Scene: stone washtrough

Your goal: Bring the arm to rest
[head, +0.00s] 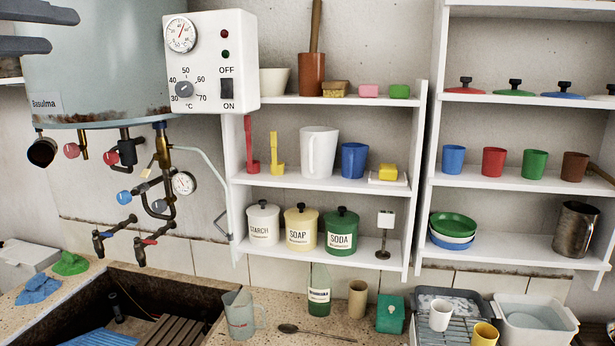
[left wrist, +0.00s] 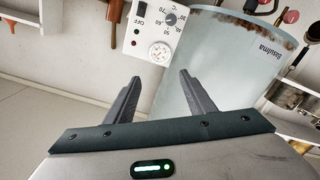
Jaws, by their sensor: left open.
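My left gripper (head: 64,30) shows at the upper left of the head view, its two dark fingers apart and empty in front of the pale blue boiler (head: 105,75). In the left wrist view the left gripper (left wrist: 160,76) has its fingers spread, with nothing between them. Beyond the fingertips are the white control box (left wrist: 152,30) and the boiler (left wrist: 225,50). Whether a finger touches the boiler cannot be told. My right gripper is not clearly seen; a thin dark piece at the right edge of the head view cannot be made out.
Pipes and red and blue taps (head: 140,250) hang below the boiler, above the stone trough (head: 195,293). White shelves (head: 330,184) hold jugs, cups and labelled jars. A grey measuring jug (head: 240,316), a green bottle (head: 319,292) and a dish rack (head: 440,335) stand on the counter.

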